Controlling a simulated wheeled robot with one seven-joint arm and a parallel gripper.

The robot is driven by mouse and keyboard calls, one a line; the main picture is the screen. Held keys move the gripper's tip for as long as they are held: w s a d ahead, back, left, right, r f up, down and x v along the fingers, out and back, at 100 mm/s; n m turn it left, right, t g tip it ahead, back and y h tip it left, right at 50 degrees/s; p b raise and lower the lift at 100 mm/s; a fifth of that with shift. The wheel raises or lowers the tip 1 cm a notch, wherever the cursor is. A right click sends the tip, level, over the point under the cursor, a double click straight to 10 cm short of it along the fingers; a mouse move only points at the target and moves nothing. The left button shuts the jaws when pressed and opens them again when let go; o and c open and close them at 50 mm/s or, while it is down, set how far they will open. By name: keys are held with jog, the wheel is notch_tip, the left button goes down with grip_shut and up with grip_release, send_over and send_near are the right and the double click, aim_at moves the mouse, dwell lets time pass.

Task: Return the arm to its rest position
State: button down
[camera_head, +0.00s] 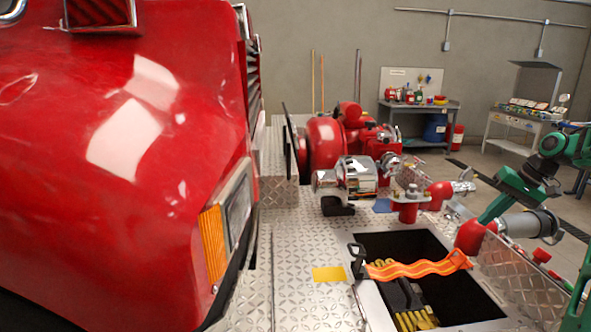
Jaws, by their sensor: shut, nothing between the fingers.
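My green arm (518,190) shows at the right edge of the view. It has dark joints, and its forearm slants down and to the left from a bent joint. The lower end of the forearm passes behind a grey cylinder (528,223) and a red pipe elbow (470,236). I cannot make out my gripper or its fingers there. Another green part of my arm (577,305) shows at the bottom right corner.
A red truck front (120,150) fills the left. Red and chrome pump parts (325,145) stand on the diamond-plate bumper (300,240). An orange strap (415,269) lies across an open compartment holding yellow items. A yellow card (328,274) lies beside it. Workbenches (420,106) stand behind.

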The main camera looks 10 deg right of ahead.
jog(key=s+a+r+m+g+h, duration=0.1)
jog(key=s+a+r+g+h, duration=0.15)
jog(key=s+a, duration=1.35)
jog(key=s+a+f, duration=0.2)
jog(key=s+a, duration=0.1)
jog(key=s, duration=0.6)
jog(key=s+a+f+g+h, duration=0.1)
jog(key=s+a, duration=0.3)
jog(key=s, duration=0.6)
jog(key=shift+a+f+m, duration=0.3)
jog(key=shift+f, duration=0.3)
jog(key=shift+w+f, duration=0.25)
jog(key=shift+w, duration=0.35)
